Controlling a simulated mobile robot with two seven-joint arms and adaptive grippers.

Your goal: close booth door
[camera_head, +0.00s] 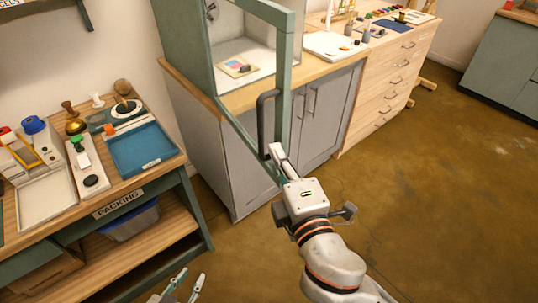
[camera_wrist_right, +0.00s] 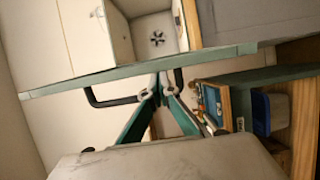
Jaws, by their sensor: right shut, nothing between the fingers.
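The booth door (camera_head: 284,75) is a green-framed clear panel, standing open and swung out from the booth (camera_head: 185,40). Its dark bar handle (camera_head: 262,115) is on the outer upright. My right gripper (camera_head: 277,153) is shut and empty, with its fingertips by the lower end of the handle. In the right wrist view the fingertips (camera_wrist_right: 161,86) overlap the middle of the handle (camera_wrist_right: 112,102), against the green door frame (camera_wrist_right: 70,84); I cannot tell whether they touch. My left gripper (camera_head: 184,284) is at the bottom edge, its fingers apart and empty, away from the door.
The booth stands on a grey cabinet (camera_head: 325,112) with a wooden top. The packing table (camera_head: 125,195) at left holds a blue tray (camera_head: 143,150), stamps and scales, with a blue bin (camera_head: 130,220) below. A drawer unit (camera_head: 385,85) stands beyond. The floor at right is clear.

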